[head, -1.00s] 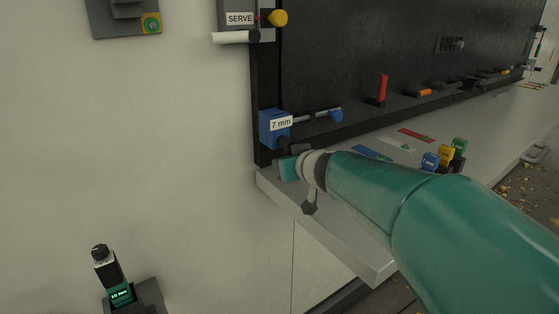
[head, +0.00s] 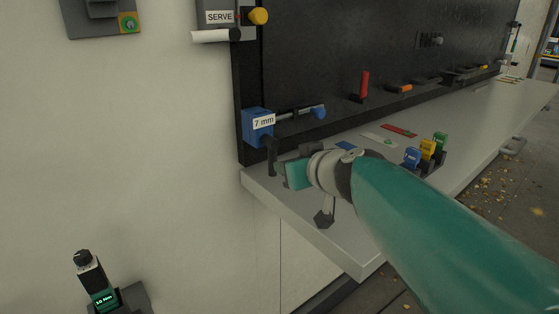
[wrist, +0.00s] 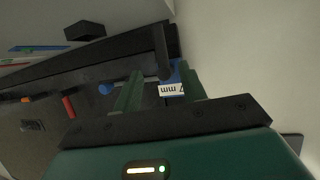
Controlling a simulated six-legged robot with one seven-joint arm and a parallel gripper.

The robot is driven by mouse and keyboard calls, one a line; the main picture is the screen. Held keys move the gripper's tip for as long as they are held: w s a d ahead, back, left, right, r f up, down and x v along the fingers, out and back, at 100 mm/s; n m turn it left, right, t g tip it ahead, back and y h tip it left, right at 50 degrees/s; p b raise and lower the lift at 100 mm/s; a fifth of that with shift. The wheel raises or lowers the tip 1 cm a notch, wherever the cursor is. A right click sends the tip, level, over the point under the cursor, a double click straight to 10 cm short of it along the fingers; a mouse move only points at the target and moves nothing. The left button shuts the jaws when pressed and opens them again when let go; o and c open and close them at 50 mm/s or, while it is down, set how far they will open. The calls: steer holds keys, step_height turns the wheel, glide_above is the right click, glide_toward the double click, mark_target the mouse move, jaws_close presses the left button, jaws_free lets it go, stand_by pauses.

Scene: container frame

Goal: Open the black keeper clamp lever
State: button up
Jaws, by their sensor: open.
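A black lever (head: 271,156) hangs downward from beneath the blue block (head: 258,124) labelled "7 mm" at the left end of the dark board. My gripper (head: 282,170) is just right of the lever, low over the shelf's left end, with its fingers partly hidden. In the wrist view my gripper (wrist: 159,72) is open, its two green fingers spread and nothing held between them. The lever (wrist: 161,50) shows there as a dark bar beyond the fingertips, and the "7 mm" label (wrist: 172,89) shows between the fingers. I cannot tell whether a finger touches the lever.
The grey shelf (head: 310,235) runs right below the dark board (head: 360,55). A blue-ended rod (head: 318,112) sticks out from the block. Blue, yellow and green blocks (head: 427,149) stand on the shelf. The wall at left is mostly clear, with a small display device (head: 100,295) below.

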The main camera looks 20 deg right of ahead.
steer(key=shift+v, duration=1.25)
steer(key=s+a+f+g, duration=0.3)
steer(key=s+f+g, duration=0.1)
steer(key=s+f, duration=0.3)
steer(key=s+a+f+m+g+h, duration=0.1)
steer(key=s+a+f+g, duration=0.2)
steer(key=s+f, duration=0.5)
steer(key=shift+s+a+g, duration=0.3)
steer(key=shift+a+g, duration=0.05)
steer(key=shift+g, duration=0.15)
